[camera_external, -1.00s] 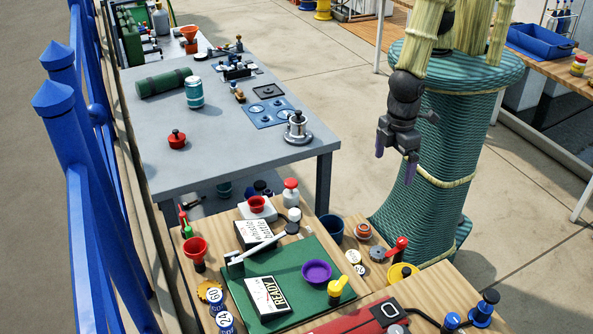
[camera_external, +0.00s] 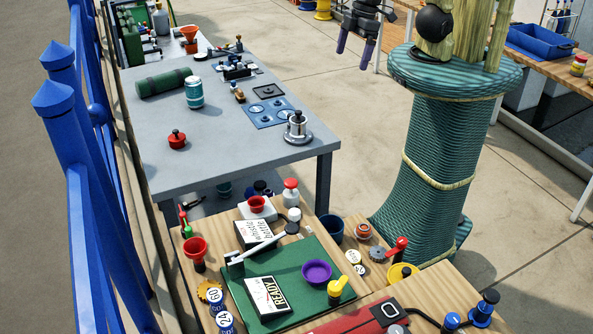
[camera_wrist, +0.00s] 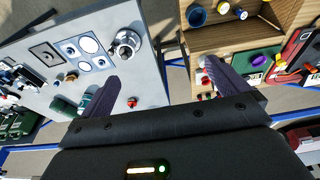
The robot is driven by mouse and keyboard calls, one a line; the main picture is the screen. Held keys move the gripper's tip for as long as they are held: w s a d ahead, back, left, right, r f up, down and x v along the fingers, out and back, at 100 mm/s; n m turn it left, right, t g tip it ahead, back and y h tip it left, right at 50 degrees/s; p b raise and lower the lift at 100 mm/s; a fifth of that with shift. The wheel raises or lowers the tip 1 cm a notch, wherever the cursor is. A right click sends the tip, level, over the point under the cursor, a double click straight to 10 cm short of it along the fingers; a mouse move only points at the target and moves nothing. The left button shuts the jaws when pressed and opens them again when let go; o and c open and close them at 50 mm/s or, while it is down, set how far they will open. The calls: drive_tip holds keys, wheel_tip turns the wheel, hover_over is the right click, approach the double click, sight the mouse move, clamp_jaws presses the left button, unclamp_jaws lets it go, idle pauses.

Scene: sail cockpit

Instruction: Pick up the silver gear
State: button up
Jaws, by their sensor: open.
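A small grey, silver-looking gear (camera_external: 378,254) lies on the wooden bench top, right of the green mat and beside a red-handled lever. I cannot make it out for sure in the wrist view. My gripper (camera_external: 354,48) is open and empty, high in the air beyond the gear, to the right of the grey table. Its two dark purple fingers point down. In the wrist view my gripper (camera_wrist: 160,78) has its fingers spread, with the grey table and wooden bench far below.
The wooden bench holds a green mat (camera_external: 300,258), a purple bowl (camera_external: 317,271), a red-handled lever (camera_external: 397,247), a yellow gear (camera_external: 209,291) and a dark blue cup (camera_external: 331,228). The grey table (camera_external: 230,160) carries a silver winch (camera_external: 296,128). Blue railings (camera_external: 75,150) line the left.

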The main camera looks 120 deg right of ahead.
idle(0.4)
drive_tip(key=c, duration=1)
drive_tip(key=shift+w, duration=0.1)
